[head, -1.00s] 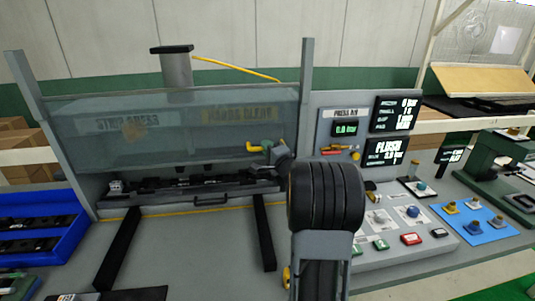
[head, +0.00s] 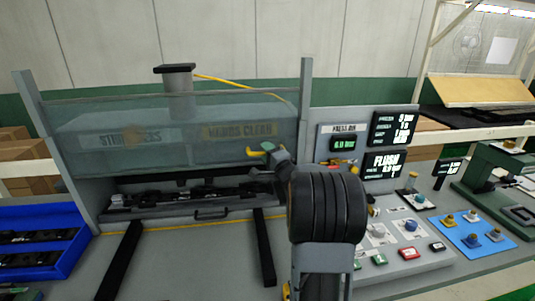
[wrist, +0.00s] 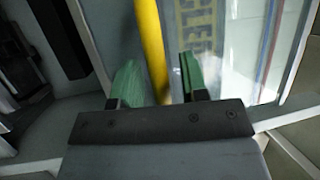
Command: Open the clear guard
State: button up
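The clear guard (head: 170,157) is a see-through panel hanging across the front of the press between two grey posts. Its lower part stands above the dark fixture strip. A yellow handle (head: 255,152) shows near its right side, partly hidden by my gripper (head: 268,149). In the wrist view the yellow bar (wrist: 151,45) runs between the green fingertips of my gripper (wrist: 160,82). The fingers are apart; contact with the bar cannot be told.
A blue bin (head: 40,258) with dark parts stands left. The control panel (head: 410,250) with buttons and displays is right of my arm. A blue mat (head: 470,232) with knobs and a green hand press (head: 495,170) are further right. Two black rails extend in front of the press.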

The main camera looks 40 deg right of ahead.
jog(key=s+f+b, duration=0.2)
jog(key=s, duration=1.1)
jog(key=shift+s+a+f+b, duration=0.2)
jog(key=shift+s+a+b, duration=0.1)
jog(key=shift+a+b, duration=0.1)
